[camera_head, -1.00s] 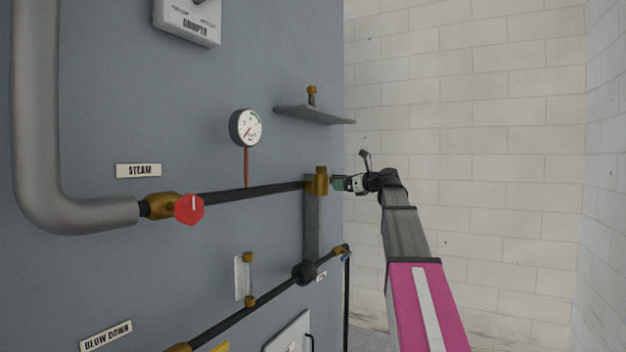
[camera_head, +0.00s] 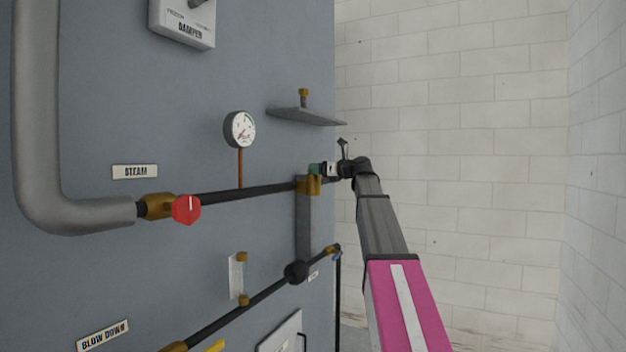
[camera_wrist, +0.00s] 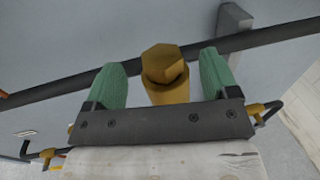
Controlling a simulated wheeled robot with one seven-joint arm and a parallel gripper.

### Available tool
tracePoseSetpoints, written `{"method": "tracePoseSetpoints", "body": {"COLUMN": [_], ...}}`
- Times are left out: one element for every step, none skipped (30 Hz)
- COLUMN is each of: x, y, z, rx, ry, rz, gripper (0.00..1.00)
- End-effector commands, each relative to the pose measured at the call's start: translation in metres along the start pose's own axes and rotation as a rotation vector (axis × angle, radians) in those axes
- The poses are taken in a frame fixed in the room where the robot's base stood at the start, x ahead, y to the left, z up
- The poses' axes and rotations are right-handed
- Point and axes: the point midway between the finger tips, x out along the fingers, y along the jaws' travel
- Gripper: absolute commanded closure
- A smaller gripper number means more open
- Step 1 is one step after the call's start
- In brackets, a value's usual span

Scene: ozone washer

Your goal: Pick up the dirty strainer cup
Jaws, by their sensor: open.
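A brass fitting with a hexagonal top (camera_head: 314,185) sits at the right end of the black steam pipe, on the grey panel. In the wrist view the hexagonal brass top (camera_wrist: 163,64) stands between the two green fingers of my gripper (camera_wrist: 161,75). The fingers are apart, with a gap visible on each side of the brass. In the head view my gripper (camera_head: 317,168) is at the top of this fitting. The label "dirty" is not readable anywhere, and I cannot tell whether the brass top is the strainer cup. Its lower part is partly hidden by my gripper in the wrist view.
A small brass-topped piece (camera_head: 303,97) stands on a grey shelf (camera_head: 306,117) above. A pressure gauge (camera_head: 240,129) and red valve knob (camera_head: 186,210) are to the left. A lower black pipe (camera_head: 240,308) runs below. The space right of the panel is free before a white brick wall (camera_head: 480,150).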

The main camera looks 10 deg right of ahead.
Motion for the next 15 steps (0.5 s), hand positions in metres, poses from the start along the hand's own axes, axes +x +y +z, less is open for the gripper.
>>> {"method": "tracePoseSetpoints", "body": {"x": [0.009,0.014,0.02,0.024,0.028,0.032,0.034,0.035,0.036,0.035,0.035,0.035,0.035,0.035,0.035], "y": [-0.001,-0.002,-0.002,-0.002,-0.002,-0.002,-0.001,-0.001,-0.001,-0.001,-0.001,-0.001,-0.001,-0.001,-0.001], "z": [0.0,0.0,0.0,0.0,0.0,0.0,0.0,-0.001,-0.001,-0.001,-0.001,-0.001,-0.001,-0.001,-0.001], "rx": [0.0,0.0,0.0,0.0,0.001,0.0,0.0,0.0,0.0,0.0,0.0,0.0,0.0,0.0,0.0], "ry": [0.0,0.0,0.0,0.0,0.0,0.0,0.0,0.0,0.0,0.0,0.0,0.0,0.0,0.0,0.0], "rz": [0.001,0.002,0.002,0.002,0.002,0.001,0.001,0.001,0.001,0.0,0.0,0.0,0.0,0.0,0.0], "gripper": [0.2,0.2,0.2,0.2,0.2,0.2,0.2,0.2,0.2,0.2,0.2,0.2,0.2,0.2,0.3]}}
